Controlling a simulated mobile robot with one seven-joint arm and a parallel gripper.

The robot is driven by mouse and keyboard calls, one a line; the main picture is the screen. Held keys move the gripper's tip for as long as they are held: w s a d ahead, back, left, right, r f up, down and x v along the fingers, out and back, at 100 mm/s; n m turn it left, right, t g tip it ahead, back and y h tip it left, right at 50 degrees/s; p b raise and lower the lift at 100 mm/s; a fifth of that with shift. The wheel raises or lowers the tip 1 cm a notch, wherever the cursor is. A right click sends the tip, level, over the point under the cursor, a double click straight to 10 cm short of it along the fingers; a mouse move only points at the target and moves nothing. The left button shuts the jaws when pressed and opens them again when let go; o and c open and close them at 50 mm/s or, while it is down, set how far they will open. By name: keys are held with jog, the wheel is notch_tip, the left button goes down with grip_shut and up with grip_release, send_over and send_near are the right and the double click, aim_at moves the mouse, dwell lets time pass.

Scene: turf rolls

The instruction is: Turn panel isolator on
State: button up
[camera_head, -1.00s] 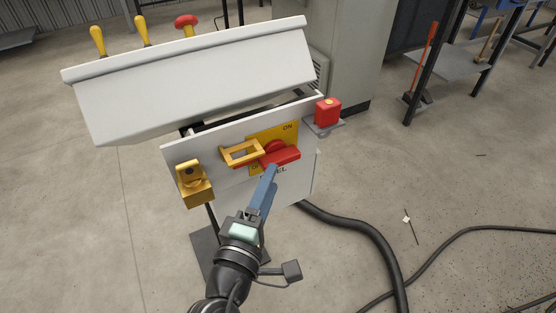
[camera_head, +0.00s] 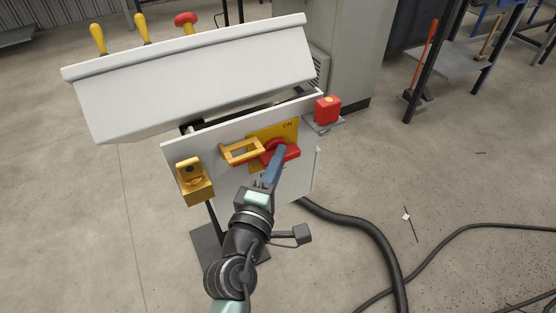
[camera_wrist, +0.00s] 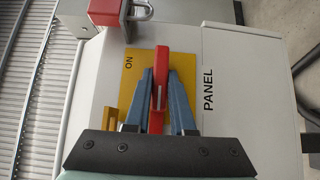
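The panel isolator has a red rotary handle (camera_head: 288,153) on a yellow plate (camera_head: 289,131) marked ON at its upper right. The handle sticks out to the right, roughly level, not pointing at ON. In the wrist view the red handle (camera_wrist: 160,75) lies between the two blue fingers of my gripper (camera_wrist: 160,85). My gripper (camera_head: 273,165) also shows in the head view, reaching the handle from below. Whether the fingers press on the handle is unclear. PANEL lettering (camera_wrist: 208,90) is beside the plate. A yellow-orange bracket (camera_head: 240,152) stands out left of the handle.
A yellow lock-like block (camera_head: 194,182) is at the panel's left edge. A red padlock (camera_head: 327,111) sits on a small ledge at right; it shows in the wrist view (camera_wrist: 105,11). A sloped hood (camera_head: 195,80) overhangs the panel. A thick black hose (camera_head: 368,237) lies on the floor.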

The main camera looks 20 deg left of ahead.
grip_shut()
